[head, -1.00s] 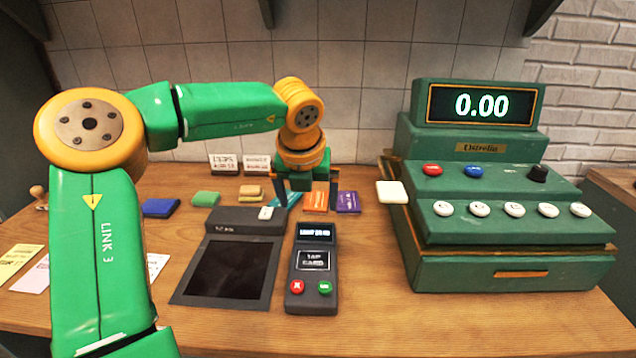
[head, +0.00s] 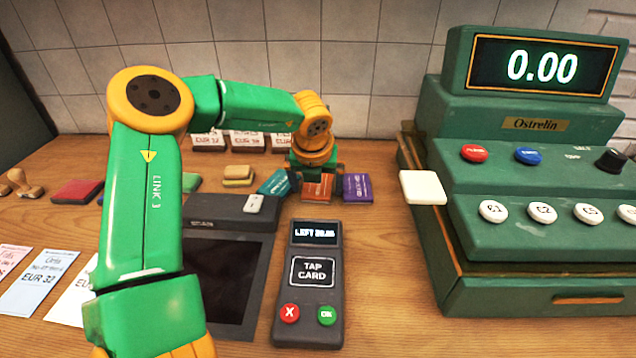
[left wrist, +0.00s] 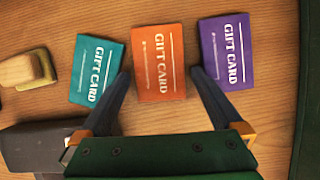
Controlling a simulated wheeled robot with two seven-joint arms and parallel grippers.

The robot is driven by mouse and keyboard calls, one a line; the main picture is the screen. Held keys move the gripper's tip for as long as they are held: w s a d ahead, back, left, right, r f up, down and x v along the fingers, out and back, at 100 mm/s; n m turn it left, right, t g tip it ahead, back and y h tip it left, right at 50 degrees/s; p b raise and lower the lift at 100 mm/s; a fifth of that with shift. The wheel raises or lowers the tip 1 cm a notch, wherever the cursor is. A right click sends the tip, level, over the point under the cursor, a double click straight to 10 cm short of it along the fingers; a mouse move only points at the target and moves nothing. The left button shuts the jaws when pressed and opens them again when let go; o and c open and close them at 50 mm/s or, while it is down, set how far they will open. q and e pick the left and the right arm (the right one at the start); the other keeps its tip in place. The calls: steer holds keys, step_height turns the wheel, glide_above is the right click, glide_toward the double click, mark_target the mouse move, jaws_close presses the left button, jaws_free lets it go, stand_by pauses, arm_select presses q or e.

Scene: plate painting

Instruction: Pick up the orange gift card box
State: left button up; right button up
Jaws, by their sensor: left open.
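The orange gift card box (head: 317,189) stands on the wooden counter between a teal gift card box (head: 275,184) and a purple one (head: 357,188). In the left wrist view the orange box (left wrist: 159,60) is in the middle, its printed face toward the camera. My left gripper (left wrist: 161,74) is open, with one finger on each side of the orange box's lower part. The left finger lies between teal and orange, the right between orange and purple. I cannot tell whether either touches. In the head view the left gripper (head: 318,174) is over the orange box. My right gripper is not in view.
A card terminal (head: 311,270) and a dark pad (head: 222,280) lie in front of the boxes. A green cash register (head: 520,180) fills the right side. Yellowish blocks (head: 238,175) and stamp pads lie left. Small price signs stand behind.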

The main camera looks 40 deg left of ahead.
arm_select(q)
steer(key=shift+s+r, duration=0.1)
steer(key=c, duration=1.2)
steer(key=shift+c, duration=0.2)
